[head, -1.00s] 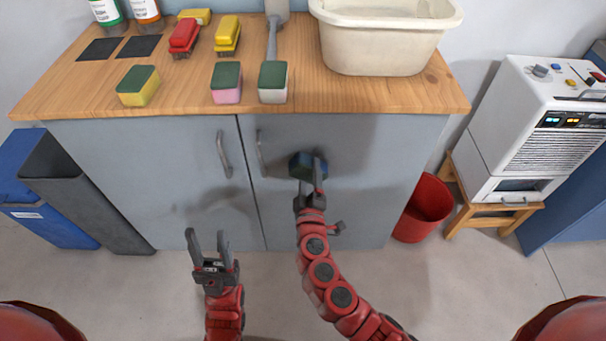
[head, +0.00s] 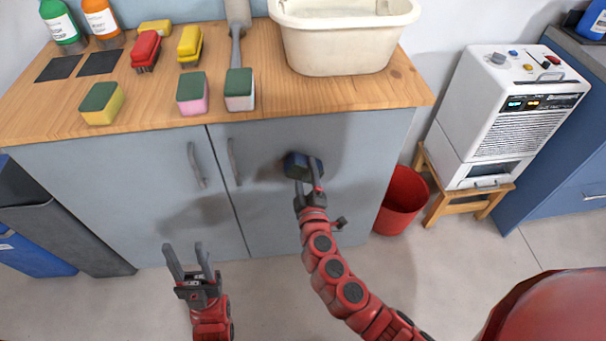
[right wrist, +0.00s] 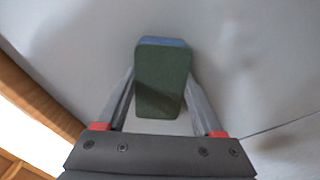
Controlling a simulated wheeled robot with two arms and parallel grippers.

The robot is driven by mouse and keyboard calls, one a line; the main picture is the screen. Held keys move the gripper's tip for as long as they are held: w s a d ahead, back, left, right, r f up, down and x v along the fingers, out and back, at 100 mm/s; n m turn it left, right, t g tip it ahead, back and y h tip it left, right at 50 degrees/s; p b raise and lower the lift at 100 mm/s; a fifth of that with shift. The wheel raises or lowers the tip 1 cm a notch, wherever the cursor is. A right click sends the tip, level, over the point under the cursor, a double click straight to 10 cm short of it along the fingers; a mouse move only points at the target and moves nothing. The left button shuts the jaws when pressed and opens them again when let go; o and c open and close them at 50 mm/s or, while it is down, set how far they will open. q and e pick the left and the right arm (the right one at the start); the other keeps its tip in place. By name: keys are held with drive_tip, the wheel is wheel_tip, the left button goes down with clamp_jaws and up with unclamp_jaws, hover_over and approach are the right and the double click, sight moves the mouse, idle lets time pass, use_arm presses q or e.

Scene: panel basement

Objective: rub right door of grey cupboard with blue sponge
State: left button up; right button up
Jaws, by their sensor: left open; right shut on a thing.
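The grey cupboard's right door (head: 355,185) is closed, with a vertical handle (head: 234,161) at its left edge. My right gripper (head: 308,186) is shut on the blue sponge (head: 303,165), in front of this door, right of the handle. In the right wrist view the sponge (right wrist: 162,82) sits between the two fingers, dark green side toward the camera and blue edge at the far side. It is at or very near the door; contact itself is hidden. My left gripper (head: 189,260) is open and empty, low in front of the left door (head: 110,190).
The wooden top (head: 330,98) carries several other sponges, brushes, bottles and a cream basin (head: 340,45). A red bucket (head: 402,200) and a white machine (head: 510,115) on a stool stand to the right. Grey and blue bins (head: 70,225) stand at the left.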

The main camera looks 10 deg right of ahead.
sight(292, 171)
drive_tip(key=shift+r, duration=0.55)
drive_tip(key=shift+a+f+b, duration=0.15)
drive_tip(key=shift+a+b, duration=0.25)
drive_tip(key=shift+a, duration=0.3)
drive_tip(key=shift+a+b, duration=0.55)
drive_tip(key=shift+a, duration=0.7)
drive_tip(key=shift+a+b, duration=1)
drive_tip(key=shift+a, duration=0.95)
drive_tip(key=shift+r, duration=0.2)
drive_tip(key=shift+w+r+p, duration=0.15)
drive_tip(key=shift+r+p, duration=0.35)
drive_tip(key=shift+r, duration=0.1)
drive_tip(key=shift+d+r, duration=0.1)
drive_tip(key=shift+r, duration=0.2)
drive_tip(key=shift+c, duration=0.5)
drive_tip(key=shift+d+f, duration=0.2)
drive_tip(key=shift+d, duration=1.8)
drive_tip(key=shift+s+d+p, duration=0.2)
drive_tip(key=shift+d+p, duration=0.35)
drive_tip(key=shift+d, duration=1.25)
drive_tip(key=shift+f, duration=0.1)
